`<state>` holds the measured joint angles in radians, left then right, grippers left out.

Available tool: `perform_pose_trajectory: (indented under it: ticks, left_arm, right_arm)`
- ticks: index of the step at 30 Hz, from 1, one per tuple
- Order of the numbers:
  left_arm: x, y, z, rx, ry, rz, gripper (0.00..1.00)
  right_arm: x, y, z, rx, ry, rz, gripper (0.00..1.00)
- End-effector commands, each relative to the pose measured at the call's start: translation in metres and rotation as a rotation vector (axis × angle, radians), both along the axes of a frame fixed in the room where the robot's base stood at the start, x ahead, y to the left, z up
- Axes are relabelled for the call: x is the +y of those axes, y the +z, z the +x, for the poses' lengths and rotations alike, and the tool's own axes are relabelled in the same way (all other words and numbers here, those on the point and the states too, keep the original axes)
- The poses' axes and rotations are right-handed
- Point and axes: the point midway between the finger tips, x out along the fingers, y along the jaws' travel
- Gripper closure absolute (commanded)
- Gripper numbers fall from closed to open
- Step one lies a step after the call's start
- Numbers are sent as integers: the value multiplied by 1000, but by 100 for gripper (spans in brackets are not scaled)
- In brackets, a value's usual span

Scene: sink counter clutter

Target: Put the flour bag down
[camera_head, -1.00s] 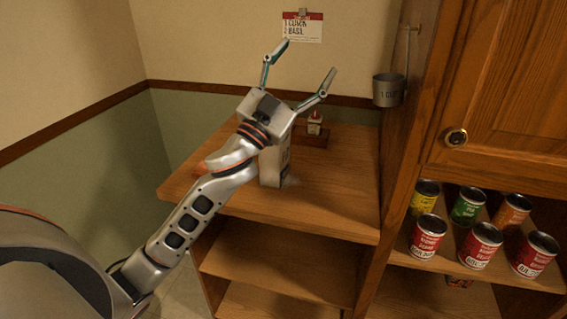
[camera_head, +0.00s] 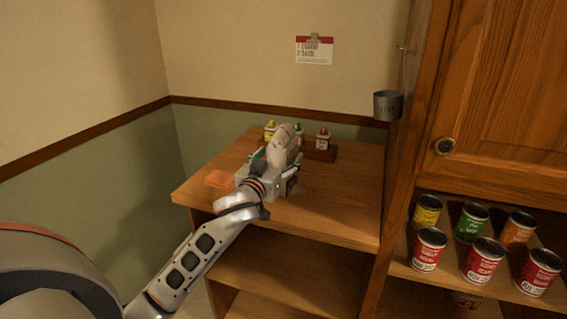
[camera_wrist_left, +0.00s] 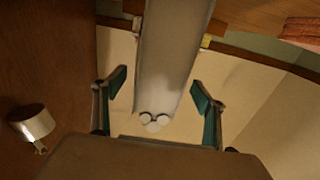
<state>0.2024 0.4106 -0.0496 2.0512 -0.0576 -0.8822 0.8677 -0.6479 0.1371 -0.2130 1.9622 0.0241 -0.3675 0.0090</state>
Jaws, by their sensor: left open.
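The pale flour bag (camera_head: 283,143) is at the counter top, behind and between the fingers of my left gripper (camera_head: 275,162). Its lower part is hidden by the gripper, so I cannot see its base in the head view. In the left wrist view the bag (camera_wrist_left: 172,62) is a long whitish shape between the two teal-padded fingers (camera_wrist_left: 158,92). The fingers are spread, with a visible gap on each side of the bag. My right gripper is not in view.
A wooden rack (camera_head: 320,153) with small bottles stands behind the bag. An orange block (camera_head: 218,179) lies at the counter's left. A metal cup (camera_head: 388,106) hangs on the cabinet side at right. The counter's front right (camera_head: 340,210) is clear. Several cans fill the right shelf.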

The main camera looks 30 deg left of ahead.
Motion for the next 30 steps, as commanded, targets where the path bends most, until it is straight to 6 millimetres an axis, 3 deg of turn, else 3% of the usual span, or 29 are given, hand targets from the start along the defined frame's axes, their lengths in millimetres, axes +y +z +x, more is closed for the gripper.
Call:
perform_pose_trajectory:
  ticks: [6, 14, 15, 23, 30]
  left_arm:
    - [4, -1, 27, -1, -1, 2, 28]
    - [5, -1, 30, -1, -1, 1, 28]
    - [5, -1, 30, -1, -1, 1, 31]
    - [5, -1, 30, -1, -1, 1, 99]
    - [5, 3, 30, -8, -1, 2, 100]
  right_arm:
    - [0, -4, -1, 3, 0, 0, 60]
    - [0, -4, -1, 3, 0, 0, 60]
    - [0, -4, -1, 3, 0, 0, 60]
    - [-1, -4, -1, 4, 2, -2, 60]
    - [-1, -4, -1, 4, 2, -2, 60]
